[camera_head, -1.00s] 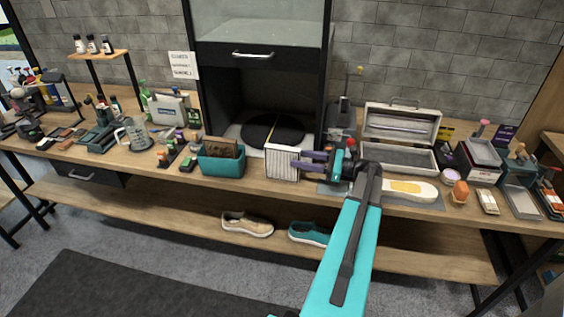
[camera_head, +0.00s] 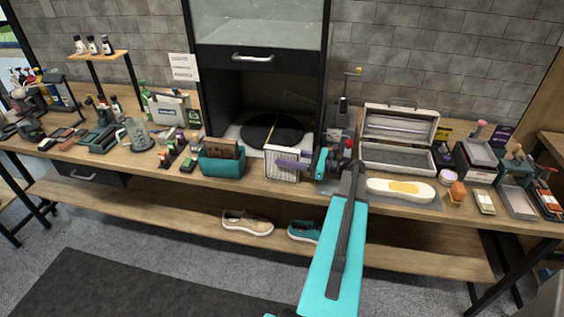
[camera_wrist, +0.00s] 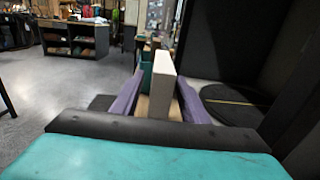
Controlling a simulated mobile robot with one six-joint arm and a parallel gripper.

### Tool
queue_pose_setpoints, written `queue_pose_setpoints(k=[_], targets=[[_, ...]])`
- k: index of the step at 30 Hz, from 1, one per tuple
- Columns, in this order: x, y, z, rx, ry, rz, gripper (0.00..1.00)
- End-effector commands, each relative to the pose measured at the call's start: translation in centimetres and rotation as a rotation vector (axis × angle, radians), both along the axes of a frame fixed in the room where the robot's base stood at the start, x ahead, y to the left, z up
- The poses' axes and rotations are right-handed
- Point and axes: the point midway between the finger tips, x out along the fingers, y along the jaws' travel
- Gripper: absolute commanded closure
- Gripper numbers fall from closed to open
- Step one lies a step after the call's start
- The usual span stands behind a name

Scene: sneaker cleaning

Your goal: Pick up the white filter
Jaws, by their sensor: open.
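The white filter (camera_head: 282,165) is a pleated panel with a pale frame. It stands upright on the workbench (camera_head: 330,187) in front of the black booth. My gripper (camera_head: 290,163) is at the filter's right part, with its purple fingers reaching left across it. In the wrist view the filter (camera_wrist: 162,84) stands edge-on between the two purple fingers (camera_wrist: 158,100), which are spread apart. A gap shows on the left side of the filter; the right finger is close to it, and I cannot tell if it touches.
A teal bin (camera_head: 222,163) with a brown item stands just left of the filter. The black booth (camera_head: 268,100) with a round dark turntable (camera_head: 273,131) is behind. A white sole-shaped piece (camera_head: 400,190) and an open case (camera_head: 398,157) lie to the right.

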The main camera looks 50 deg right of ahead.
Motion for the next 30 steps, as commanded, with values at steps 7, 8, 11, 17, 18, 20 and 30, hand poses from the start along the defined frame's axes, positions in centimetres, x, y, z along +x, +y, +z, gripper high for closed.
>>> queue_pose_setpoints(k=[7, 8, 11, 17, 18, 20, 30], targets=[[1.7, 0.9, 0.0, 0.000, 0.000, 0.001, 0.59], [1.7, 0.9, 0.0, 0.000, 0.000, 0.001, 0.59], [1.7, 0.9, 0.0, 0.000, 0.000, 0.001, 0.59], [1.7, 1.0, 0.0, 0.000, 0.000, 0.001, 0.59], [1.7, 1.0, 0.0, 0.000, 0.000, 0.002, 0.59], [1.7, 1.0, 0.0, 0.000, 0.000, 0.002, 0.59], [1.7, 1.0, 0.0, 0.000, 0.000, 0.002, 0.98]])
